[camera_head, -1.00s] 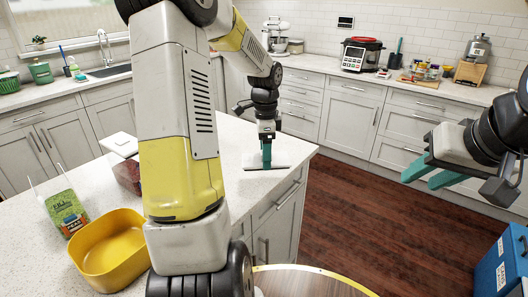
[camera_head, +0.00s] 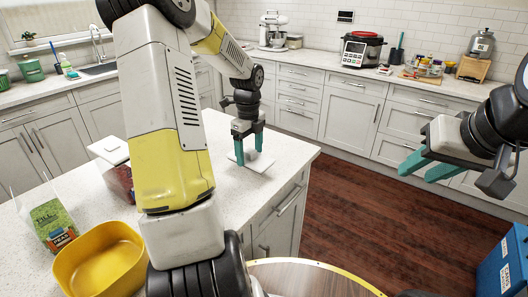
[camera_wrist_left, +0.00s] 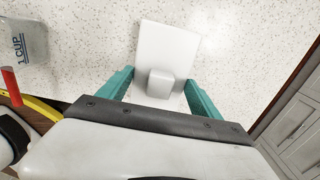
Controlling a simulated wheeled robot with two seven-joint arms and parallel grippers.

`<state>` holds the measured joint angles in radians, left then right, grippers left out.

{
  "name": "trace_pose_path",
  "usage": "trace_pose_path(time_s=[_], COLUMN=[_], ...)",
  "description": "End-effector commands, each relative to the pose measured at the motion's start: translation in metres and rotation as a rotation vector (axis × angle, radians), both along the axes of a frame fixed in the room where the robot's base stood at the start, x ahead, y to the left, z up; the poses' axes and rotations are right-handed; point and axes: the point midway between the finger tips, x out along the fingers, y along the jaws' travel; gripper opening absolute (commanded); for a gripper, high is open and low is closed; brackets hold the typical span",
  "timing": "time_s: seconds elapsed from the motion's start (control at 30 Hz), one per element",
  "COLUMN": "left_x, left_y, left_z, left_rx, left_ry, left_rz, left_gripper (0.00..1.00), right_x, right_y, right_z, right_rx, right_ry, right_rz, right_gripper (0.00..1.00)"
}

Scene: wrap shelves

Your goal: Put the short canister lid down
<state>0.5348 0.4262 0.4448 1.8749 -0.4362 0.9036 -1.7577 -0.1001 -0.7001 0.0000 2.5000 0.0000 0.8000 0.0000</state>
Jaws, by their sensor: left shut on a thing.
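The short canister lid (camera_head: 262,163) is a white square plate with a small block-like knob, low over the white speckled counter near its right edge. I cannot tell whether it touches the counter. My left gripper (camera_head: 249,150) points down over it, its teal fingers on either side of the knob, shut on the lid. In the left wrist view, the lid (camera_wrist_left: 168,45) extends beyond the fingertips, with the knob between the fingers. My right gripper (camera_head: 427,168) is open and empty, above the floor at the right.
On the counter (camera_head: 232,195) stand a yellow bowl (camera_head: 98,262), a green peas bag (camera_head: 52,222) and a canister with dark red contents (camera_head: 120,180). A clear measuring cup (camera_wrist_left: 30,40) shows in the left wrist view. Counter around the lid is clear.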

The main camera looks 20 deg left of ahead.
Motion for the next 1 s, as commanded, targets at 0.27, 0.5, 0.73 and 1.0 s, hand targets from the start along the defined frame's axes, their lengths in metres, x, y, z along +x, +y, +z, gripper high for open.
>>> trace_pose_path(time_s=[0.27, 0.5, 0.73, 1.0], left_x=[-0.001, 0.0, 0.0, 0.0], left_y=[-0.001, 0.0, 0.0, 0.0], left_z=[-0.034, -0.034, -0.035, -0.035], left_rx=[-0.001, -0.001, -0.001, -0.001], left_ry=[0.003, 0.001, 0.001, 0.001], left_rz=[0.001, 0.001, 0.001, 0.001], left_gripper=[0.31, 0.31, 0.96, 0.96], right_x=[0.0, 0.0, 0.0, 0.0], right_y=[0.0, 0.0, 0.0, 0.0], right_z=[0.0, 0.0, 0.0, 0.0], right_rx=[0.0, 0.0, 0.0, 0.0], right_ry=[0.0, 0.0, 0.0, 0.0], right_rz=[0.0, 0.0, 0.0, 0.0], right_gripper=[0.36, 0.36, 0.36, 0.36])
